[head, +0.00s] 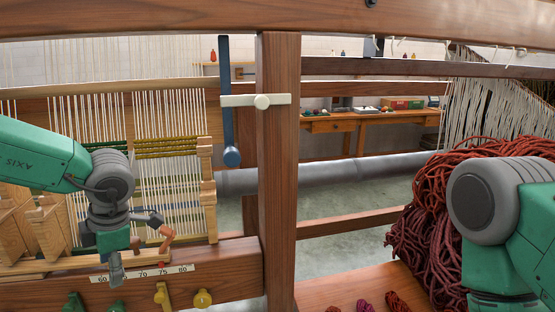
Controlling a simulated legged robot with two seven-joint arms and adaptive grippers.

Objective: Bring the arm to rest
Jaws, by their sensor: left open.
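My left arm (45,158) comes in from the left, green with a dark grey wrist joint. My left gripper (140,255) hangs below that wrist, its fingers spread apart, in front of the lower part of the loom. It looks open, and nothing shows clearly held in it. A small orange-brown piece is seen beside one finger; I cannot tell whether they touch. My right arm (485,200) shows at the right edge, in front of a heap of dark red wool (425,215). Its gripper is out of the picture.
A wooden loom post (278,170) stands between the arms, with a blue bar (227,100) beside it. A numbered scale (143,273) and yellow and green pegs lie low at left. Small skeins (365,305) sit at the bottom. A workbench (375,122) stands behind.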

